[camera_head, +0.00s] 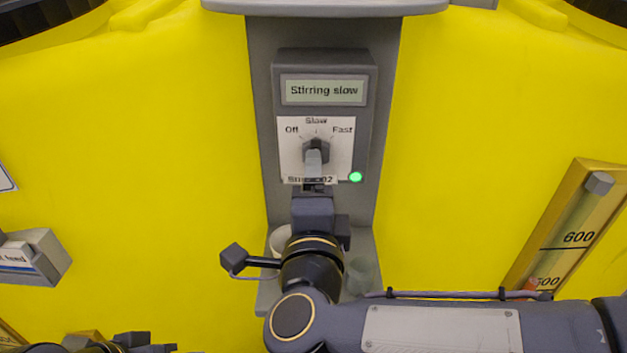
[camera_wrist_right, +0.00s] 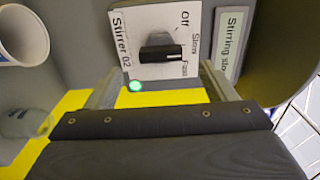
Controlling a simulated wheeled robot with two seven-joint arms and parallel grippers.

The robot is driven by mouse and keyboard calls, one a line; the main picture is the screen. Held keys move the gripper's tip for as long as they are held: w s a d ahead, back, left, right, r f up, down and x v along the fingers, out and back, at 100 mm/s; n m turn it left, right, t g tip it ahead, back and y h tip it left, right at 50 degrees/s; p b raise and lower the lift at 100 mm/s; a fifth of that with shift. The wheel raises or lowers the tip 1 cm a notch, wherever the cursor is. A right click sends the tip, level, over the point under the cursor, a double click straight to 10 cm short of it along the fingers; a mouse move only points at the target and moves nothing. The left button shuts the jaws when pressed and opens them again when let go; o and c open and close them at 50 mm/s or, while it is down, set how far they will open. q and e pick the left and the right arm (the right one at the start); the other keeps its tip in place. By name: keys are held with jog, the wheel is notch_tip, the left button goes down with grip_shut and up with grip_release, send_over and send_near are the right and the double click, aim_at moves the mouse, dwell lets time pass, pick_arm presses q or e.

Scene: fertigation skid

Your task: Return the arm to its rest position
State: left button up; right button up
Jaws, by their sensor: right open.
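The stirrer control box (camera_head: 324,65) stands upright in the middle of the head view. Its display (camera_head: 324,90) reads "Stirring slow" and a green lamp (camera_head: 355,177) is lit. The dark selector knob (camera_head: 317,146) on the white dial plate points up to "Slow". My right gripper (camera_head: 315,172) is in front of the lower dial plate. In the right wrist view the knob (camera_wrist_right: 161,53) shows beyond the open fingers (camera_wrist_right: 160,80), with nothing held between them. Part of my left arm's end (camera_head: 145,346) shows at the bottom left, with its fingers unclear.
Yellow tanks (camera_head: 130,150) flank the grey column. A white cup (camera_head: 280,238) and a clear beaker (camera_head: 358,276) stand on the small shelf (camera_head: 268,298), close to my right wrist. A level gauge (camera_head: 565,240) is at right, a grey labelled box (camera_head: 35,258) at left.

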jog(key=w+d+n+g+y, duration=0.2)
jog(key=d+n+y, duration=0.5)
jog(key=n, duration=0.1)
jog(key=s+d+f+n+g+h, duration=0.2)
jog(key=s+d+f+n+g, duration=0.25)
jog(key=s+d+f, duration=0.4)
jog(key=s+d+f+n+g+h, duration=0.1)
jog(key=s+d+f+n+g, duration=0.4)
jog(key=s+f, duration=0.55)
notch_tip(320, 180, up, 20)
jog(key=m+p, duration=0.1)
jog(key=p, duration=1.9)
jog(key=shift+w+d+g, duration=0.3)
jog(key=shift+w+g, duration=0.1)
jog(key=shift+g, duration=0.05)
